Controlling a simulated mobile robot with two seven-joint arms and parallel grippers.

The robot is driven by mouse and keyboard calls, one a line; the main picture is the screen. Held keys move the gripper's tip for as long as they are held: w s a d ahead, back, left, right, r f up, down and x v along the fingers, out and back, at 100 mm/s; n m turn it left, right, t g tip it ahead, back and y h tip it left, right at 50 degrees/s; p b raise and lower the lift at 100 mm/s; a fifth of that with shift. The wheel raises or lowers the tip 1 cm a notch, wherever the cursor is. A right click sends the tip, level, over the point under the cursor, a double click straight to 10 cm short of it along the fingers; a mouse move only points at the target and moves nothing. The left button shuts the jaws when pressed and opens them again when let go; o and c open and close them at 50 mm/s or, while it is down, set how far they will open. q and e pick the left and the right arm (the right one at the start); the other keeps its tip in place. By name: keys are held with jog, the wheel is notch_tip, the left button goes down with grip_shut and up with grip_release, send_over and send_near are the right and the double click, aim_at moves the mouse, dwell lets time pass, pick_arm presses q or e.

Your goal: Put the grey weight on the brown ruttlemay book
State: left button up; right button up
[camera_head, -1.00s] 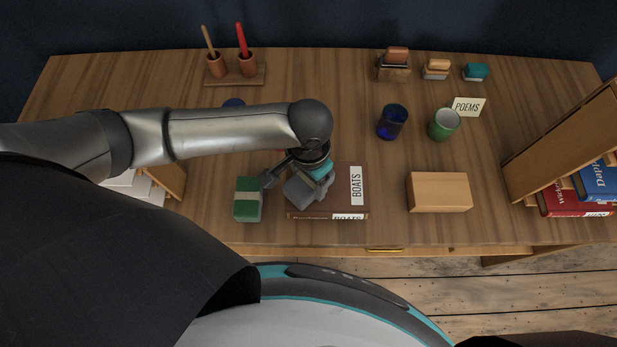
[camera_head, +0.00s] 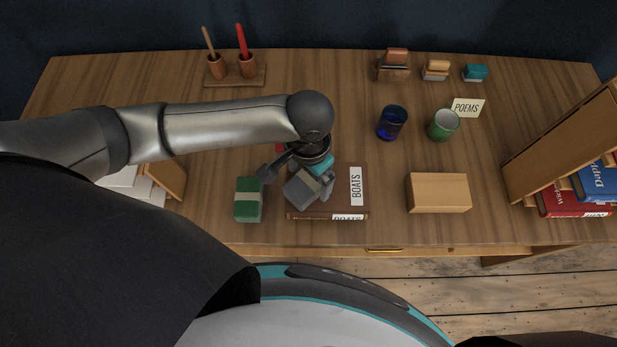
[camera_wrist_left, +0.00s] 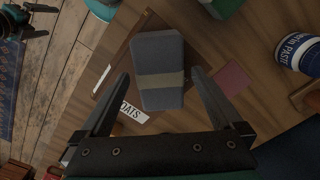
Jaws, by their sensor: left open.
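The grey weight (camera_head: 302,191), a block with a pale band, is over the left part of a brown book (camera_head: 336,204) labelled BOATS and appears to lie on it. The small writing on the spine is too small to read. My left gripper (camera_head: 298,179) is open just above the weight. In the left wrist view the weight (camera_wrist_left: 158,92) lies between the two spread fingers, with gaps on both sides, and the book (camera_wrist_left: 122,66) shows under it.
A green block (camera_head: 248,200) stands just left of the book. A wooden block (camera_head: 440,193) is to its right. Blue (camera_head: 392,123) and green (camera_head: 443,125) cups stand behind. A pen holder (camera_head: 235,77) is at the back left and a bookshelf (camera_head: 560,140) at the right.

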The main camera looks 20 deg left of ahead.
aim_at(309, 180)
pick_arm(q)
notch_tip(309, 180, up, 10)
jog(key=p, duration=0.1)
dwell(0.5)
